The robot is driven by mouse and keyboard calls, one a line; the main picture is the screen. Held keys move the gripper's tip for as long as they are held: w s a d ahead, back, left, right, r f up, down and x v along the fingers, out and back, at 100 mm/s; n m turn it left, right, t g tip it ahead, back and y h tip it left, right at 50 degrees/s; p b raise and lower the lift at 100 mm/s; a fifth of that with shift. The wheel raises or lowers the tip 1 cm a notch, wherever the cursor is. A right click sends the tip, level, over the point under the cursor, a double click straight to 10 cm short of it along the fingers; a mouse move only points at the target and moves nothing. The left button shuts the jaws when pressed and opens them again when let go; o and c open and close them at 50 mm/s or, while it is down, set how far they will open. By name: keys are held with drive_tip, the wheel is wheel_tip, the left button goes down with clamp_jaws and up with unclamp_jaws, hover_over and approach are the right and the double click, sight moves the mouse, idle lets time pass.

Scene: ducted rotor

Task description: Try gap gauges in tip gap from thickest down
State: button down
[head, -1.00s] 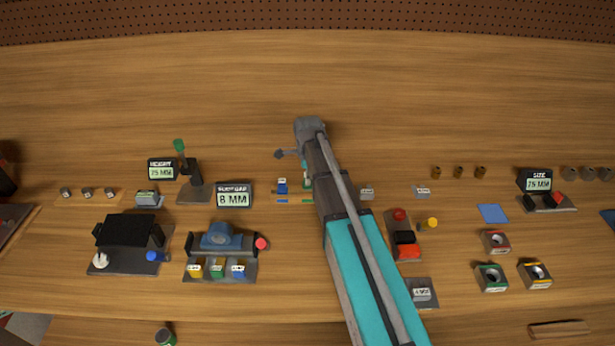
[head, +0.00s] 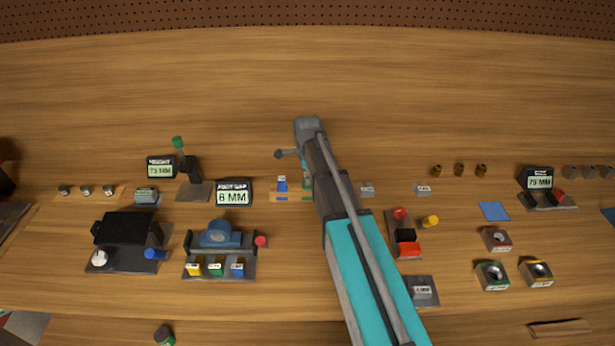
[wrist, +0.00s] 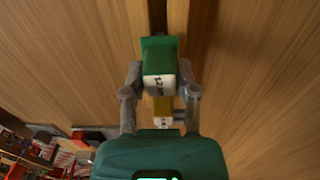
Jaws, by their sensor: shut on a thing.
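In the wrist view my gripper (wrist: 160,88) is shut on a green block (wrist: 158,55), likely a gap gauge, with a white label on its near face. A yellow block (wrist: 163,106), also with a white label, shows between the fingers nearer the palm; I cannot tell whether it touches them. In the head view my arm hides most of the gripper and the held block. A small blue block (head: 282,184) with a white label stands on a small orange-brown tray (head: 290,198) just left of my arm. I cannot identify the rotor's tip gap for certain.
A display reading 8 MM (head: 233,193) stands left of the tray. Below it is a blue fixture (head: 221,235) with yellow, green and blue labelled blocks in front. A black device (head: 125,229) is farther left. A red-and-black unit (head: 405,236) lies right of my arm. The back of the bench is clear.

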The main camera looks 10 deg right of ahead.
drive_tip(key=shift+f+b, duration=0.75)
drive_tip(key=shift+f, duration=0.05)
idle(0.7)
idle(0.4)
drive_tip(key=shift+c, duration=1.5)
unclamp_jaws()
drive_tip(key=shift+r, duration=0.15)
